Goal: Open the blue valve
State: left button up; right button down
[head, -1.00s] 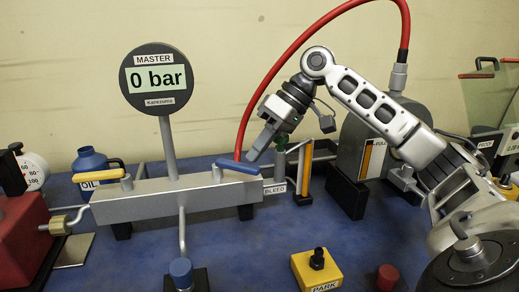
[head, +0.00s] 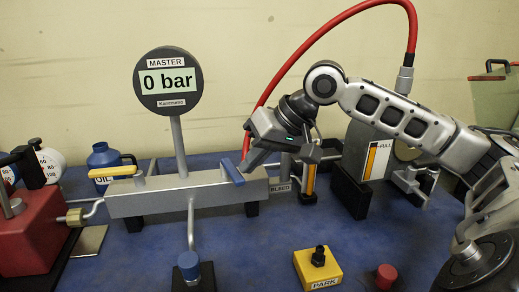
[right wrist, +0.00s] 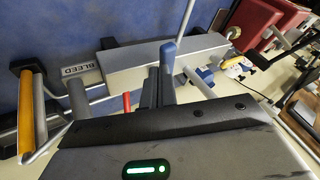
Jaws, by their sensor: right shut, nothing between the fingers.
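The blue valve lever (head: 232,171) sits on the right end of the grey manifold block (head: 155,202). It lies slanted across the block. The right gripper (head: 246,163) is shut and empty, with its fingertips right beside the lever, on its right in the head view. In the right wrist view the blue lever (right wrist: 168,65) stands close against the shut fingers (right wrist: 153,88); whether they touch is hard to tell. The round master gauge (head: 168,80) reads 0 bar. The left gripper is out of view.
A yellow lever (head: 112,172) is on the block's left end. A red hose (head: 290,60) arches behind the gripper. A yellow-handled bleed valve (head: 309,178) stands right of the block. A yellow PARK box (head: 318,270) and a blue knob (head: 189,262) are in front.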

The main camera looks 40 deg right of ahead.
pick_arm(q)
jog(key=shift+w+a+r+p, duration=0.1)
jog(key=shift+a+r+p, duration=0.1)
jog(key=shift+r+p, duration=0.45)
pick_arm(e)
jog(key=shift+a+f, duration=0.1)
jog(key=shift+a, duration=0.6)
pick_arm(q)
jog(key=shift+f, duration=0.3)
